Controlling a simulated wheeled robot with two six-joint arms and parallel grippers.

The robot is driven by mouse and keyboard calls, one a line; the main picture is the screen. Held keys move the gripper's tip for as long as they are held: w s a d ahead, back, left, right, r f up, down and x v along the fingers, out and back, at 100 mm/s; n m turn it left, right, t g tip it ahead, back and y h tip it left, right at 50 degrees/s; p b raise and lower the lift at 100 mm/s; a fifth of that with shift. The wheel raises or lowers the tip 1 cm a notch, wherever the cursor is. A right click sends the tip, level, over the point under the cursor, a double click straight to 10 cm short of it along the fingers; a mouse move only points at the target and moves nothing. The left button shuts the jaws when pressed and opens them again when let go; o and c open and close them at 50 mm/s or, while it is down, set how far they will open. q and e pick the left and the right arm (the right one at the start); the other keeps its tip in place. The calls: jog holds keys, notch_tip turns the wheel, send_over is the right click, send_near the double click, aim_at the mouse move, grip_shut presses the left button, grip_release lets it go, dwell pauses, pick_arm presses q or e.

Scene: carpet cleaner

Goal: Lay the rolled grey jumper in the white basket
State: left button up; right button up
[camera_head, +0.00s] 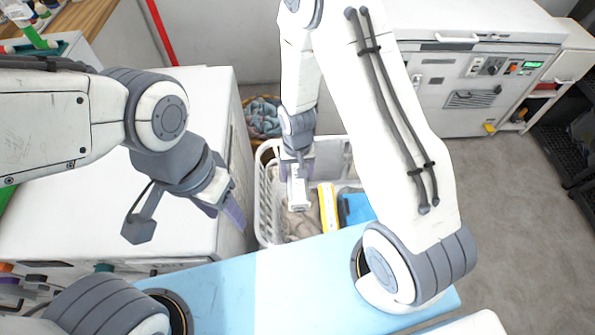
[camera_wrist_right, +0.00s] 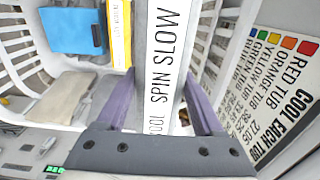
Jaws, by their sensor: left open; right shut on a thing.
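The white basket (camera_head: 268,205) stands in the middle of the head view; its slatted wall also shows in the right wrist view (camera_wrist_right: 25,45). My right gripper (camera_head: 298,190) reaches down into it. In the right wrist view, its purple fingers (camera_wrist_right: 160,100) are shut on a long white piece lettered "COOL SPIN SLOW" (camera_wrist_right: 160,60). A crumpled grey-beige cloth (camera_head: 302,223) lies low in the basket; I cannot tell whether it is the rolled grey jumper. My left gripper (camera_head: 232,208) is open and empty, outside the basket by the white cabinet's edge.
Inside the basket are a blue item (camera_head: 356,208), a yellow-and-white box (camera_head: 328,208) and a flat beige piece (camera_wrist_right: 62,97). A lettered card (camera_wrist_right: 285,85) is on the right in the wrist view. The white cabinet (camera_head: 110,215) is left; a white machine (camera_head: 475,75) stands behind.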

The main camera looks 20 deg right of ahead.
notch_tip(320, 180, down, 22)
jog(key=b, duration=1.5)
jog(key=shift+f+b, duration=0.25)
jog(key=shift+b, duration=0.15)
jog(key=o, duration=1.5)
notch_tip(320, 180, up, 11)
jog(key=shift+f+p, duration=0.2)
jog(key=shift+p, duration=0.35)
jog(key=s+a+r+n+p, duration=0.2)
jog(key=s+a+r, duration=0.1)
jog(key=r, duration=0.5)
jog(key=s+a+r+n+p, duration=0.2)
jog(key=a+r, duration=0.1)
jog(key=r, duration=0.4)
jog(key=s+r+n+p, duration=0.1)
jog(key=s+r+n, duration=0.1)
jog(key=s+r, duration=0.2)
jog(key=s+a+r+n+p, duration=0.1)
jog(key=s+r+n, duration=0.1)
jog(key=s+r, duration=0.3)
jog(key=s+r+n+y+p, duration=0.1)
jog(key=s+r+p, duration=0.1)
jog(key=s+r, duration=0.2)
jog(key=shift+s+a+r+n, duration=0.2)
jog(key=shift+s+r+n, duration=0.2)
jog(key=shift+r, duration=0.35)
